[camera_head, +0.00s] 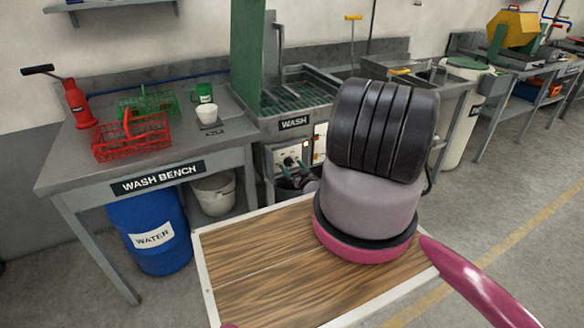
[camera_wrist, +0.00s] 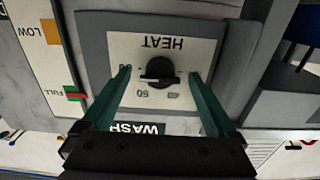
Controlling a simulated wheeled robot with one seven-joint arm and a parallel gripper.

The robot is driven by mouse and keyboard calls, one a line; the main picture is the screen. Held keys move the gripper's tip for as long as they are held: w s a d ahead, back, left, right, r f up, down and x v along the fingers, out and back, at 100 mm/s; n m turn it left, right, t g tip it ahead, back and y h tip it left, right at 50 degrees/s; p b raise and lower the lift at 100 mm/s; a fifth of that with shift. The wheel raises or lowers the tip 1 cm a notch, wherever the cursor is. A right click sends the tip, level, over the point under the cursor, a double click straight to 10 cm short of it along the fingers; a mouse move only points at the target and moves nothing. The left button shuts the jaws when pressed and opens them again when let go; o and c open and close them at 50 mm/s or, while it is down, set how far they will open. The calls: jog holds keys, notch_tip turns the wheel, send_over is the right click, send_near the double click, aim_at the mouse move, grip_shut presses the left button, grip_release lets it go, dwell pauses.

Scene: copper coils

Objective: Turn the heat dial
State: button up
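The heat dial (camera_wrist: 159,72) is a round black knob with a raised bar on a light panel marked HEAT, which appears upside down in the wrist view. The bar lies roughly level across the picture. Number marks, one reading 50, sit around the dial. My gripper (camera_wrist: 160,76) is open, with one teal finger on each side of the dial and visible gaps between. I cannot tell how far the fingertips are from the panel. In the head view, the panel (camera_head: 287,153) is below the WASH sink (camera_head: 294,92), and my arm hides part of that area.
A gauge strip (camera_wrist: 52,62) marked LOW and FULL is left of the dial panel in the wrist view. In the head view, the wash bench (camera_head: 70,165) holds red (camera_head: 132,138) and green baskets. A blue water barrel (camera_head: 150,232) and white bucket (camera_head: 213,194) stand below.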

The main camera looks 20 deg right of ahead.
jog(key=s, duration=1)
jog(key=shift+s+d, duration=0.15)
jog(key=shift+s, duration=0.2)
